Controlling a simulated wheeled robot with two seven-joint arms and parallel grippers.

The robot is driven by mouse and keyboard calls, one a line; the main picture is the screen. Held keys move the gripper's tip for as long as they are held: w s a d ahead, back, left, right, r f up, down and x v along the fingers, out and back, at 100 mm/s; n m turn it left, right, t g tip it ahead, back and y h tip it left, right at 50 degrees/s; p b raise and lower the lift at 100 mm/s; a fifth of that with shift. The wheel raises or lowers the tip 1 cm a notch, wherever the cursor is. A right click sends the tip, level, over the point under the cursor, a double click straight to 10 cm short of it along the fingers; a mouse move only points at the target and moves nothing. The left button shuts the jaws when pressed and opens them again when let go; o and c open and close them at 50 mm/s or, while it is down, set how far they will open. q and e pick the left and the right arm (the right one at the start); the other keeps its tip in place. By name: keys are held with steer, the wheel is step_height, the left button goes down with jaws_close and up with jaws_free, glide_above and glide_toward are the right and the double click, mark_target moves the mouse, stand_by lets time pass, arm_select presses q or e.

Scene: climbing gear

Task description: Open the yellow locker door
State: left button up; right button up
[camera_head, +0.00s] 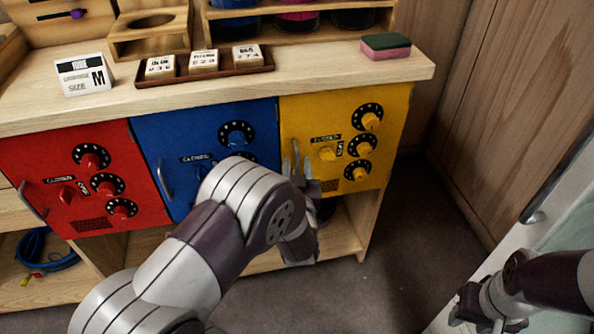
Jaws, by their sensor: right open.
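The yellow locker door (302,114) is the rightmost of three coloured doors under the wooden counter and looks shut. It carries three black-ringed yellow dials, a yellow knob (326,154) beside a "CLOSED" label, and a small dark grille. My right gripper (470,308) is open at the lower right, away from the lockers and partly cut off by my arm.
A blue door (160,125) and a red door (40,150) stand to the left. The counter holds a size M box (84,75), a tray with label blocks (190,76) and a green-pink sponge (386,46). Grey floor (405,240) is clear before the yellow door.

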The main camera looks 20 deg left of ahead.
arm_select(q)
jaws_close()
stand_by(1.5)
